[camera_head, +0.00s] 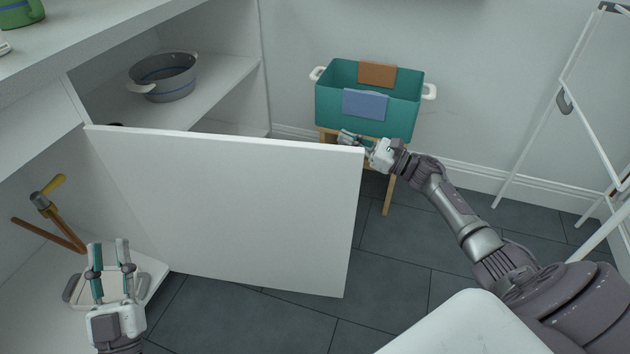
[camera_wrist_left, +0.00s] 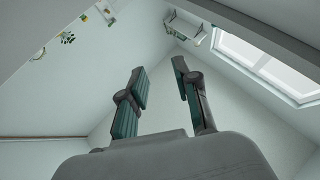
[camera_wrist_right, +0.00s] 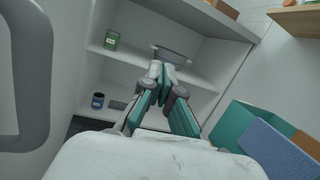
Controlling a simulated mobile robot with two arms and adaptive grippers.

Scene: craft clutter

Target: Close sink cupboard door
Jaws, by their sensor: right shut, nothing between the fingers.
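The white cupboard door (camera_head: 225,210) stands open in the head view, swung out from the white cupboard (camera_head: 75,105) at the left. My right gripper (camera_head: 350,138) is at the door's upper outer corner, partly behind its edge, shut with nothing held. I cannot tell whether it touches the door. In the right wrist view its fingers (camera_wrist_right: 162,75) are together, with the cupboard shelves beyond. My left gripper (camera_head: 108,248) is at the lower left in the head view, fingers apart and empty. The left wrist view also shows its fingers (camera_wrist_left: 160,90) apart.
A grey basin (camera_head: 163,80) sits on the cupboard shelf. A teal tub (camera_head: 335,105) with cloths stands on a wooden stand behind my right gripper. A hammer-like tool (camera_head: 50,210) and a white tray (camera_head: 150,268) are at the lower left. A white drying rack (camera_head: 530,135) stands right.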

